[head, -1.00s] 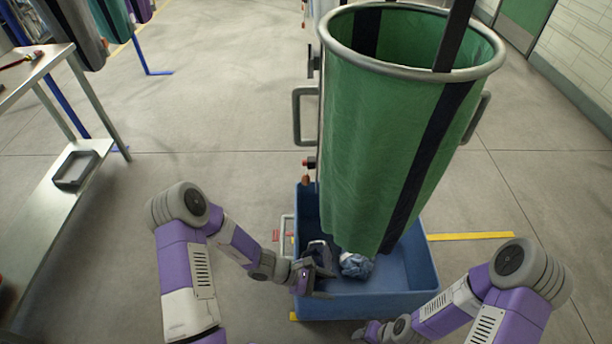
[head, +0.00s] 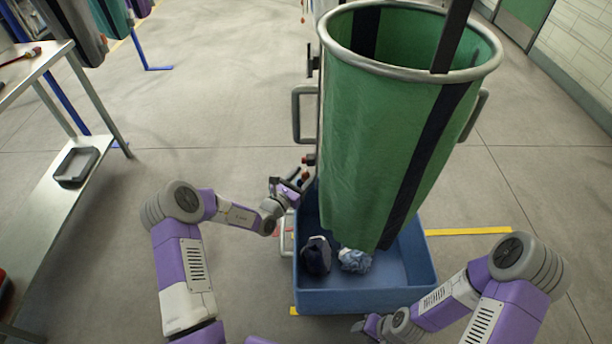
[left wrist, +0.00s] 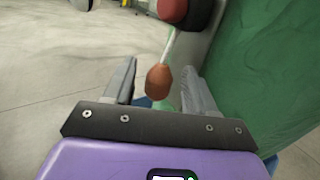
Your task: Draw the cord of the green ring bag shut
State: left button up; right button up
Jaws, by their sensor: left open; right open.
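The green ring bag (head: 375,150) hangs from a metal ring (head: 328,45) and has dark vertical straps. Its green side also fills the right of the left wrist view (left wrist: 275,70). An orange-brown cord pull (left wrist: 159,82) hangs on a thin pale cord (left wrist: 170,45) below a red knob (left wrist: 172,10). My left gripper (head: 292,184) is beside the bag's left side. In the left wrist view my open left gripper (left wrist: 158,85) has its fingers on either side of the cord pull, apart from it. My right gripper (head: 372,325) is open, low in front of the tub.
A blue tub (head: 365,300) stands under the bag with a dark bundle (head: 316,256) and a light-blue crumpled cloth (head: 355,260) in it. A metal bench (head: 45,190) with a grey tray (head: 76,166) is at the left. The floor between is clear.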

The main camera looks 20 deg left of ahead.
pick_arm(q)
jog(key=shift+x, duration=0.9)
grip_shut()
